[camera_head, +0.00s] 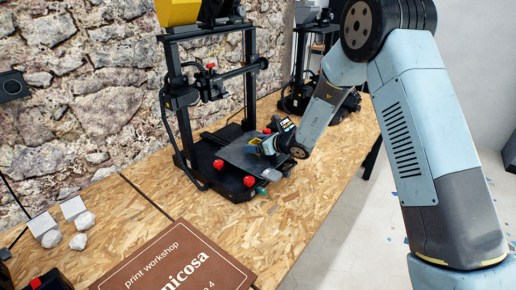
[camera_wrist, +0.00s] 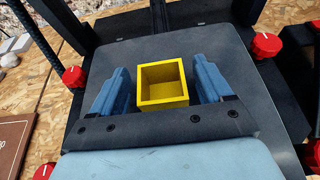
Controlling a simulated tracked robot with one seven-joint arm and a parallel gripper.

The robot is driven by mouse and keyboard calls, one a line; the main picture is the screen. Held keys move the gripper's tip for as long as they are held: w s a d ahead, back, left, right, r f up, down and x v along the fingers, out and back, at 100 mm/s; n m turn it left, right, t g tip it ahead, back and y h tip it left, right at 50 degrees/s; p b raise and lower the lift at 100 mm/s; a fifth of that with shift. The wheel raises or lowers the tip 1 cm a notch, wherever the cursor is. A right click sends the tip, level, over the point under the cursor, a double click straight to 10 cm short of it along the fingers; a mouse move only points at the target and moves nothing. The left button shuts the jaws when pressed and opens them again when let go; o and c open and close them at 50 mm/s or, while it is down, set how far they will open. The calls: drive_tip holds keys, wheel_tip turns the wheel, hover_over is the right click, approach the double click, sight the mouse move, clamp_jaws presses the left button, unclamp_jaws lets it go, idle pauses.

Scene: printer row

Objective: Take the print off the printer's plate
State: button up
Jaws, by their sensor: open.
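The print is a small yellow open-topped square box (camera_wrist: 163,84) on the printer's dark plate (camera_wrist: 120,60). In the wrist view it lies between the two blue fingers of my gripper (camera_wrist: 160,88), with a gap on each side. My gripper is open, low over the plate. In the head view the plate (camera_head: 238,157) sits on the black printer (camera_head: 222,178), and the yellow print (camera_head: 254,142) shows only partly beside my gripper (camera_head: 266,147).
Red knobs (camera_wrist: 267,45) stand at the plate's corners. The printer's upright frame (camera_head: 177,105) and print head (camera_head: 211,82) rise behind the plate. A second printer (camera_head: 300,95) stands farther back. White lumps with cards (camera_head: 50,238) and a brown sign (camera_head: 178,262) lie on the wooden bench (camera_head: 310,195).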

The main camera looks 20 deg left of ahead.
drive_tip(key=shift+c, duration=0.4)
drive_tip(key=c, duration=0.9)
drive_tip(key=shift+c, duration=0.2)
